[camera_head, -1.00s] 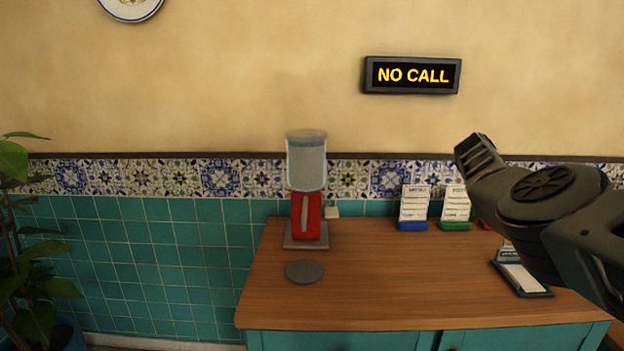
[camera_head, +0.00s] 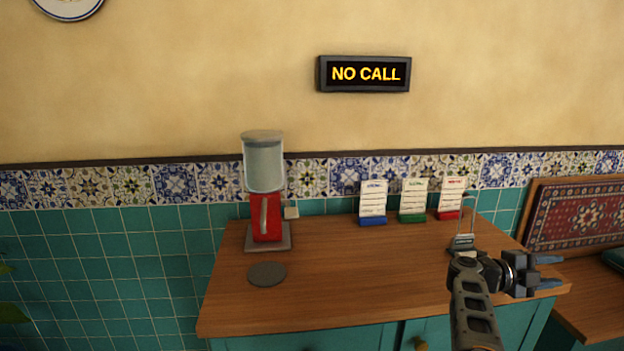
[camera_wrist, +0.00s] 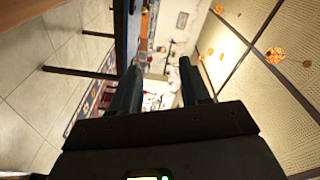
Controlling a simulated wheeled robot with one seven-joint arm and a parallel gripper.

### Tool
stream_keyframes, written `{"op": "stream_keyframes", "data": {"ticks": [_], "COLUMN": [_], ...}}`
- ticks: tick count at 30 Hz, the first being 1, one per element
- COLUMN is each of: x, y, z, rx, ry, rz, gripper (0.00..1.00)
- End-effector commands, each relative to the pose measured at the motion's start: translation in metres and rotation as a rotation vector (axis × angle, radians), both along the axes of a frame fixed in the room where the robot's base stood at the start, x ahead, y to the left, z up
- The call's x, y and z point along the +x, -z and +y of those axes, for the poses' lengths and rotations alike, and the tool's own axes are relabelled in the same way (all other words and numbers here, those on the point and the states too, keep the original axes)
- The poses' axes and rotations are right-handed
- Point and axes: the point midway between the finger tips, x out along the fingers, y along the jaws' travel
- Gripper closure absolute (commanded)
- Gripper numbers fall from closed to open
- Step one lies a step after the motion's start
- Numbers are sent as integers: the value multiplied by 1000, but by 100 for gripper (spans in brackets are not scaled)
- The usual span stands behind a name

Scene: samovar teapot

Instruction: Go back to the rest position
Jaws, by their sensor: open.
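My gripper (camera_head: 549,271) is at the right in the head view, in front of the right end of the wooden counter (camera_head: 340,290). Its two fingers point right and stand apart, with nothing between them. In the wrist view the gripper (camera_wrist: 158,70) also shows two dark, parted fingers with an empty gap. Beyond them the room appears turned on its side, with a tiled floor (camera_wrist: 50,90) at left and a panelled ceiling (camera_wrist: 260,80) at right.
A red dispenser with a clear top (camera_head: 266,215) stands on the counter behind a grey disc (camera_head: 267,274). Blue (camera_head: 373,205), green (camera_head: 413,203) and red (camera_head: 456,200) card holders stand at the back. A patterned rug panel (camera_head: 580,218) is at right. A sign (camera_head: 364,74) reads NO CALL.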

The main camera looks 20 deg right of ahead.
Motion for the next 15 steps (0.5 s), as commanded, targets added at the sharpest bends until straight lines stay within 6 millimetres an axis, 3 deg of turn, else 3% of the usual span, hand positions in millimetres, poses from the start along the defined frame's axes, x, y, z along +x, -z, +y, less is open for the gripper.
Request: {"op": "stream_keyframes", "data": {"ticks": [3, 8, 15], "x": [-27, -52, -81], "y": [7, 9, 14], "z": [5, 23, 73], "rx": [-124, -271, -450], "ry": [-81, -216, -447], "rz": [106, 241, 446], "gripper": [54, 54, 54]}}
